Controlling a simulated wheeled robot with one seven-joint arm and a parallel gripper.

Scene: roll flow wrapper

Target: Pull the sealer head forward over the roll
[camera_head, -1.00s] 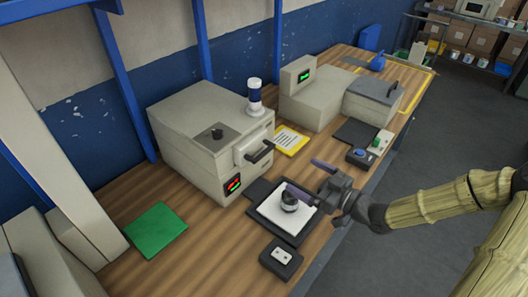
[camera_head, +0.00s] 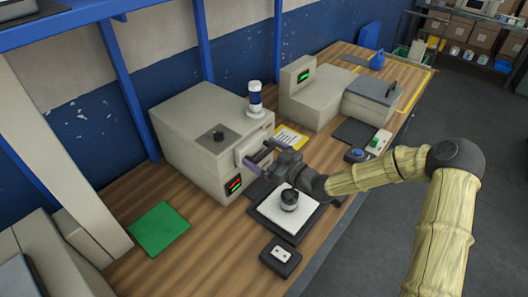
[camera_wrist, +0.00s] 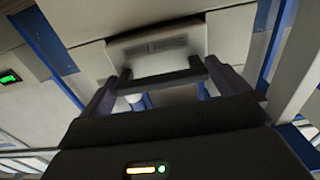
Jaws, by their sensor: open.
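The sealer head (camera_head: 252,146) is a pale block on the front of the beige machine (camera_head: 200,130), with a dark bar handle (camera_head: 268,150). My gripper (camera_head: 260,156) is open in front of it, its two purple-grey fingers pointing at the machine. In the wrist view the sealer head (camera_wrist: 155,52) is straight ahead, and the dark handle bar (camera_wrist: 165,78) crosses between the fingertips (camera_wrist: 165,85). I cannot tell whether the fingers touch the bar. The dark roll (camera_head: 289,198) stands on a white sheet (camera_head: 270,213) on a black tray, below my arm.
A small black box (camera_head: 280,257) with a white plate is at the front. A green mat (camera_head: 160,229) lies at left. A yellow-edged sheet (camera_head: 291,138) and a second machine (camera_head: 312,105) are at right.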

